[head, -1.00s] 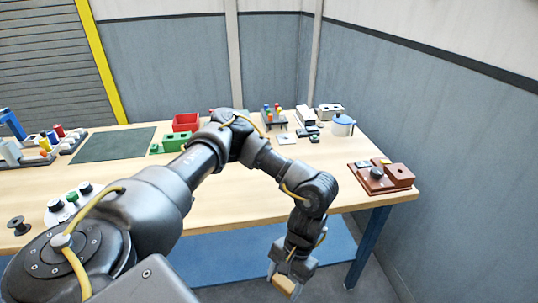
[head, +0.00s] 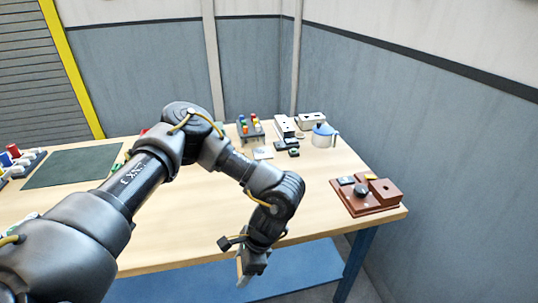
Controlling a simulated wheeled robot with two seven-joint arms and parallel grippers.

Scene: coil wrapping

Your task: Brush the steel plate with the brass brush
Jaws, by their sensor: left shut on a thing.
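My left gripper (head: 252,267) hangs low in front of the table's front edge, over the floor. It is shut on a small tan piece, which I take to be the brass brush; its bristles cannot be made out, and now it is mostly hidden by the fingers. A small pale flat plate (head: 263,153) lies on the table behind my left forearm, and looks like the steel plate. The gripper is well in front of the plate and apart from it. My right gripper is out of view.
A reddish-brown board (head: 369,197) with a black knob sits at the table's right end. A blue-lidded jug (head: 323,137), white boxes (head: 311,121) and a rack of coloured items (head: 249,128) stand at the back. A dark green mat (head: 72,168) lies left. The table's right middle is clear.

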